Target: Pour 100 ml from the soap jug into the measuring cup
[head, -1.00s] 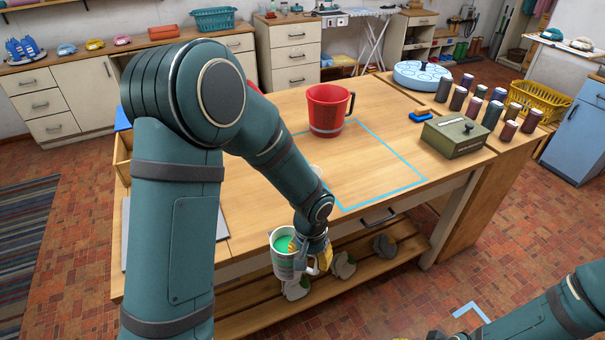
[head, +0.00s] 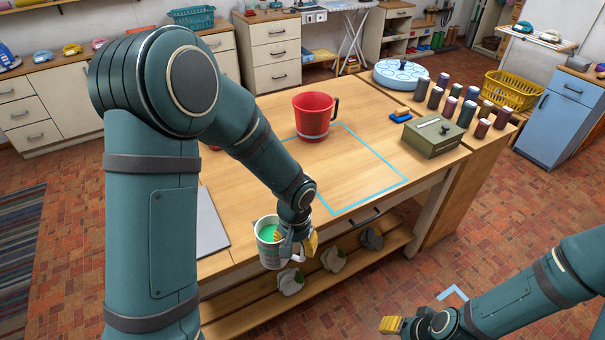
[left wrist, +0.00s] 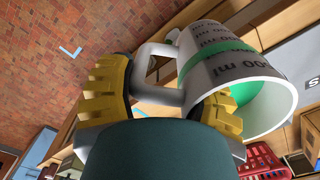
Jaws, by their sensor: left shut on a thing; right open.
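A white jug (head: 268,250) with green liquid inside and printed ml marks, apparently the soap jug, hangs in front of the table's front edge. My left gripper (head: 295,241) is shut on its handle. In the left wrist view the yellow finger pads sit either side of the jug's handle (left wrist: 158,92). The jug looks near upright in the head view. A red cup (head: 313,118) with a dark handle and grey band, apparently the measuring cup, stands upright on the table, apart from the jug. My right gripper (head: 405,326) is open, low at the bottom edge, partly cut off.
A blue tape outline (head: 372,196) marks the table (head: 250,177) by the red cup. A green box (head: 432,136), a blue block (head: 401,115) and several dark cylinders (head: 450,106) stand to the right. A grey panel (head: 209,222) lies left. The outlined area is mostly clear.

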